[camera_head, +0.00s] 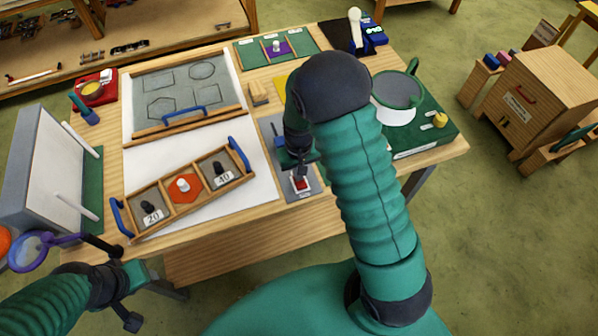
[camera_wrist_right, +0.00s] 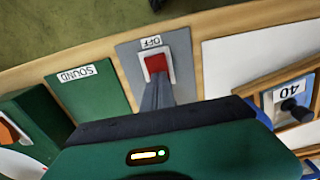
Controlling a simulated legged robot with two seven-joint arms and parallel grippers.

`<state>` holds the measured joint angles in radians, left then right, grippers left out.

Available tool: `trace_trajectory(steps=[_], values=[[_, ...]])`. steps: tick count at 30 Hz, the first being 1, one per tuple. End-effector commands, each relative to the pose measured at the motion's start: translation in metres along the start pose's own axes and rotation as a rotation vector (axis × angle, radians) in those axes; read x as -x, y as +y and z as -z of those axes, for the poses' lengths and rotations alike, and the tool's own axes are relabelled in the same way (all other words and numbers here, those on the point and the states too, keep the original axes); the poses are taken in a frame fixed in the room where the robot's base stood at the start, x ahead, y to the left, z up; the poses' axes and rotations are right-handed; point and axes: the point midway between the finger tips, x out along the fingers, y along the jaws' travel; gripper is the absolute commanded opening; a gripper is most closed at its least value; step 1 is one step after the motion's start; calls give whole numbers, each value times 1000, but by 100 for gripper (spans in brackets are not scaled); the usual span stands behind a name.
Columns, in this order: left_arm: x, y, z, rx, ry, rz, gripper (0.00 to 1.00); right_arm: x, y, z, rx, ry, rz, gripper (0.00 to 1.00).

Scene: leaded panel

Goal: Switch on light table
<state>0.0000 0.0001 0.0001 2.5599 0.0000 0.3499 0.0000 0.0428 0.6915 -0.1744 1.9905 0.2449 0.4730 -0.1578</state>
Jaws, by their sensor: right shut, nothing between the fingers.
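The switch (camera_head: 300,184) is a red rocker in a white frame on a grey plate (camera_head: 311,190) at the table's front edge. In the right wrist view the red rocker (camera_wrist_right: 156,63) has an "OFF" label (camera_wrist_right: 151,41) beside it. My right gripper (camera_head: 301,171) is shut and empty, pointing down at the switch. In the wrist view its fingertips (camera_wrist_right: 157,82) overlap the rocker's near edge; I cannot tell if they touch. The white light table surface (camera_head: 255,190) lies to the left. My left gripper (camera_head: 108,247) is at the lower left, its jaws unclear.
A wooden tray (camera_head: 205,201) with blue handles and weights lies on the white surface, left of the switch. A purple-rimmed magnifier (camera_head: 28,252) is by my left gripper.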

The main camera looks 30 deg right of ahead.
Motion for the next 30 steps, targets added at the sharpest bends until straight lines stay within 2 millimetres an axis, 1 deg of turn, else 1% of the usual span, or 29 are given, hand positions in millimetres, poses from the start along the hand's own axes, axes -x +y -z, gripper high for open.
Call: trace_trajectory(steps=[1,5,8,11,14,15,16,21,24,27,30], values=[[-3,0,-1,0,0,0,38,-12,-4,-18,7,-50,4,0],[-2,0,0,0,0,0,38,-11,-4,-18,8,-49,3,0],[7,0,2,0,0,0,38,-1,-4,-15,8,-44,4,0],[23,0,5,0,0,0,38,20,-4,-8,6,-29,4,0],[43,0,10,0,0,0,38,48,-4,2,6,-6,4,0],[33,0,8,0,1,0,38,49,-4,4,7,1,4,0],[29,0,7,0,2,0,38,55,-3,4,6,3,4,0],[24,0,5,0,-1,0,38,98,-3,5,4,5,3,0],[22,0,5,0,0,0,38,117,-2,5,3,4,2,0],[21,0,5,0,0,0,38,131,-2,6,3,4,2,0],[21,0,5,0,0,0,38,138,-2,6,2,3,1,0]])
